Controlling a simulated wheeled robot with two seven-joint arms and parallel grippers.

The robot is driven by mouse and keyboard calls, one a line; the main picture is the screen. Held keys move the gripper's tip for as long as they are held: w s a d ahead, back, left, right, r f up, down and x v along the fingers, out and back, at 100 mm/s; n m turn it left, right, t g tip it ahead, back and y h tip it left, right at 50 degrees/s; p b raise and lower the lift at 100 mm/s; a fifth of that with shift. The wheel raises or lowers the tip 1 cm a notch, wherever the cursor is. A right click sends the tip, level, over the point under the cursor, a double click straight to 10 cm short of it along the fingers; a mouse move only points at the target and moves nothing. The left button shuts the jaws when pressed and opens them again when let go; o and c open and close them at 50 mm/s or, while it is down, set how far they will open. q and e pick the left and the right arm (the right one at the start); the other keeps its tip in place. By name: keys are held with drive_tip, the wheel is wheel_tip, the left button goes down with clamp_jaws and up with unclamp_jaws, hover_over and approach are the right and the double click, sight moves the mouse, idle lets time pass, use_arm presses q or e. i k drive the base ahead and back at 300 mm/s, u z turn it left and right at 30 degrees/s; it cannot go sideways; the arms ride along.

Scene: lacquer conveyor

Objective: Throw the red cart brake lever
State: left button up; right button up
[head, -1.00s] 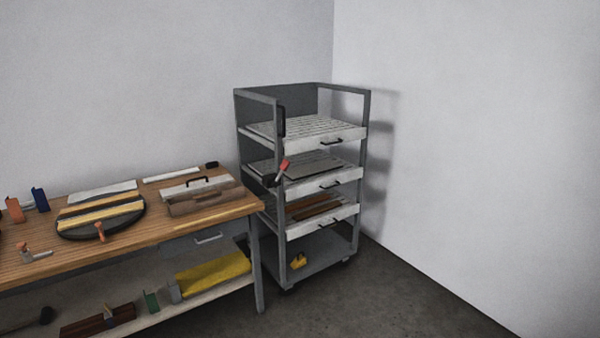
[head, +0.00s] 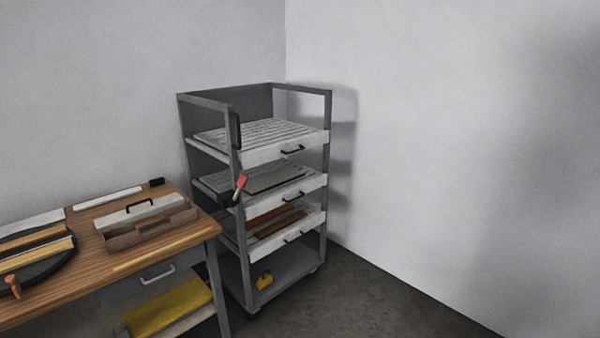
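The red brake lever (head: 241,182) is a short red handle on a dark mount. It sits on the near left post of the grey cart (head: 235,98), at about the height of the middle tray, and tilts up and to the right. The cart stands in the corner with several slatted or flat trays with black handles. Neither of my grippers shows in the head view.
A wooden workbench (head: 150,257) stands left of the cart, close to its left post. It bears a toolbox (head: 148,224) and a round dark turntable (head: 62,262). A yellow bundle (head: 170,306) lies on its lower shelf. The floor (head: 375,305) right of the cart is clear.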

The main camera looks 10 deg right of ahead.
sight(242, 179)
drive_tip(key=z, duration=0.1)
drive_tip(key=i, duration=0.95)
drive_tip(key=u, duration=0.25)
